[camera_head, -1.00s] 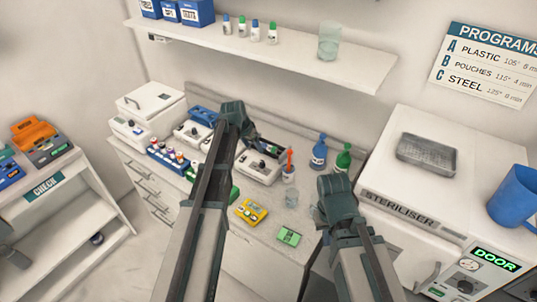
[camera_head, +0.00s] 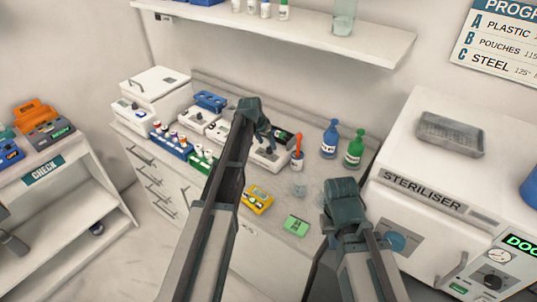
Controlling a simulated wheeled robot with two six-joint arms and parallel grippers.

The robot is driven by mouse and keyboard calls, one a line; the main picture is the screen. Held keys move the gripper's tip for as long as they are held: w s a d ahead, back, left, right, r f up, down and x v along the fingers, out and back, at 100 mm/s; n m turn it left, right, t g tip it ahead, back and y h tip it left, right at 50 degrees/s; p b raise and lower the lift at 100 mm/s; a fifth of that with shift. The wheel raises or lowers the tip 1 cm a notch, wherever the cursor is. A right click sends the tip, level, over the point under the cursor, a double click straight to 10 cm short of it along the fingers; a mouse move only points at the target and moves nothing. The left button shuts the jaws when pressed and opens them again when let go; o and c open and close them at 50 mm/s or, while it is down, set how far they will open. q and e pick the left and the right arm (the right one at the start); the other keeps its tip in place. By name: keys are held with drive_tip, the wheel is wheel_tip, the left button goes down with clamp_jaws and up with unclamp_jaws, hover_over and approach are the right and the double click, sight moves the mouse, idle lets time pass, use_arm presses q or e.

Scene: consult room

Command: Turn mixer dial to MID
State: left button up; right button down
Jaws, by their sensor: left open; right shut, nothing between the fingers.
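A white device with a dark top and a dark knob-like part on its front (camera_head: 268,157) stands on the counter; it may be the mixer, but its label is too small to read. Other small white devices (camera_head: 197,120) stand to its left. My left gripper (camera_head: 266,136) is open and empty, with its fingers pointing down over the back of that device; I cannot tell whether they touch it. The arm hides part of the device's left side. No dial setting is legible. My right gripper (camera_head: 338,208) is shut and empty, low in front of the counter.
Blue (camera_head: 330,139) and green (camera_head: 354,150) bottles and a cup with an orange item (camera_head: 297,159) stand right of the device. A steriliser (camera_head: 420,185) bounds the right.

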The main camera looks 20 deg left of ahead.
sight(269, 147)
use_arm(q)
drive_tip(key=b+x, duration=0.2)
drive_tip(key=x, duration=0.1)
drive_tip(key=shift+w+f, duration=0.1)
drive_tip(key=shift+f, duration=0.3)
use_arm(e)
wheel_tip(269, 147, down, 4)
drive_tip(key=shift+r, duration=0.25)
use_arm(q)
drive_tip(key=shift+r, duration=0.1)
clamp_jaws()
